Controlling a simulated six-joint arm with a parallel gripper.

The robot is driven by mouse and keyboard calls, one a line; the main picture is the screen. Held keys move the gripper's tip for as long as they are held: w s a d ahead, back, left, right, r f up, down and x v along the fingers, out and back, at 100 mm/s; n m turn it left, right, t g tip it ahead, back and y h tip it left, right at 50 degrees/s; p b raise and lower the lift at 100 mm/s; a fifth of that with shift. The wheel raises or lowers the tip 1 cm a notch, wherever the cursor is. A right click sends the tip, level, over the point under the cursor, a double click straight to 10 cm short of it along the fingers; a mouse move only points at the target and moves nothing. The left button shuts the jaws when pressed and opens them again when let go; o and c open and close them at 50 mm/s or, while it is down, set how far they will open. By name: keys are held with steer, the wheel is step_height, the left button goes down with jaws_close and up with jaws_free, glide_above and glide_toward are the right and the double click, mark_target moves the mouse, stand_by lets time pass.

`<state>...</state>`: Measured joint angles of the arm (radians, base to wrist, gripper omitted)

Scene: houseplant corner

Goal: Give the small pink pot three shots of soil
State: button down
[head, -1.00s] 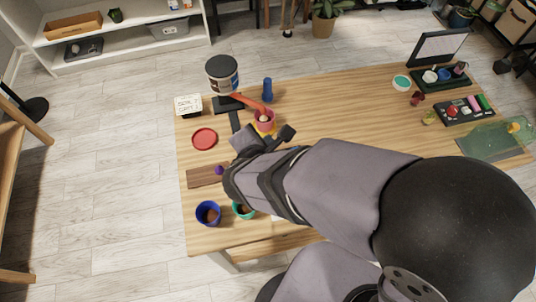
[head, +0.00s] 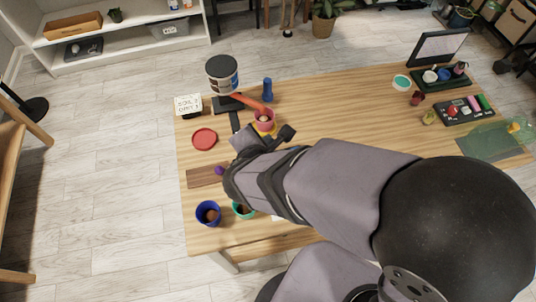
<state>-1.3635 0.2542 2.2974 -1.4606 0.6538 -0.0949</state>
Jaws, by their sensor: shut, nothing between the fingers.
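The small pink pot (head: 264,116) stands near the back left of the table, with a bit of yellow (head: 265,128) showing below it. A soil dispenser (head: 223,76) with a dark-topped canister stands behind it to the left, and its orange-red chute (head: 250,103) slopes down to the pot's rim. What lies in the pot is too small to tell. My gripper (head: 266,137) is just in front of the pot, shut and empty. My wrist and arm cover the table in front of it.
A handwritten card (head: 188,105) stands left of the dispenser, and a red saucer (head: 204,139) lies before it. A blue bottle (head: 267,89) stands behind the pot. Blue (head: 208,213) and teal (head: 241,211) pots stand at the front left. The table's middle back is clear.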

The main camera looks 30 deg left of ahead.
stand_by(0.8)
step_height(320, 180, up, 4)
steer(key=p, duration=0.6)
steer(key=shift+f, duration=0.25)
step_height(320, 180, down, 7)
steer(key=b, duration=0.6)
steer(key=shift+f, duration=0.2)
steer(key=shift+f+b, duration=0.6)
steer(key=shift+b, duration=0.2)
steer(key=shift+f+b, duration=0.9)
steer(key=shift+b, duration=0.35)
stand_by(2.1)
steer(key=shift+r, duration=0.15)
steer(key=shift+r+p, duration=0.75)
steer(key=shift+r, duration=0.05)
